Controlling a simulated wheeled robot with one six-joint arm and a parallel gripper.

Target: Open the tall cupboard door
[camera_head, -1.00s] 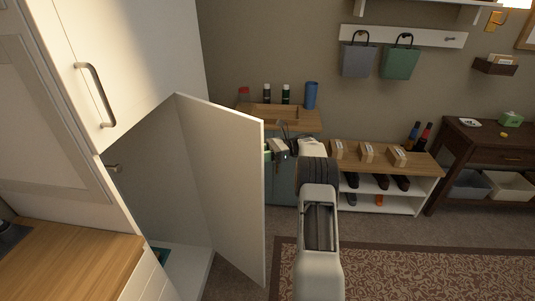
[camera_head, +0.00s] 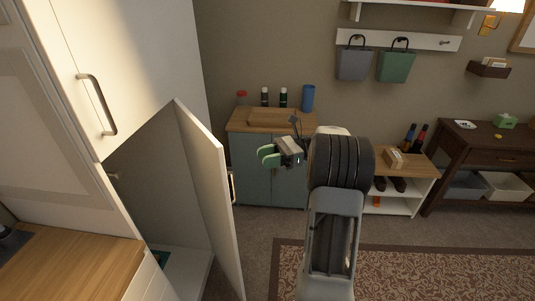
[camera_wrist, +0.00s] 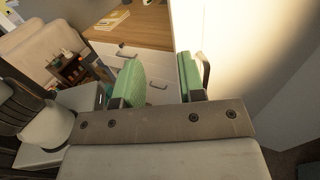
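The tall cupboard (camera_head: 185,45) stands at the left in the head view. Its lower door (camera_head: 205,180) stands partly open, with its free edge toward me and the pale interior (camera_head: 140,200) showing. A bar handle (camera_head: 232,187) shows on its outer side. The closed upper door has its own handle (camera_head: 97,105). My gripper (camera_head: 268,156) is to the right of the open door, apart from it. In the wrist view its green-padded fingers (camera_wrist: 160,82) are spread with nothing held between them. A handle (camera_wrist: 206,72) on a pale panel appears beside the right finger, outside the gap.
A blue-grey cabinet (camera_head: 255,165) with a wooden top stands behind my gripper. A wooden counter (camera_head: 70,265) is at the lower left. A shoe bench (camera_head: 420,165) and dark table (camera_head: 480,140) are to the right. A patterned rug (camera_head: 420,275) covers open floor.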

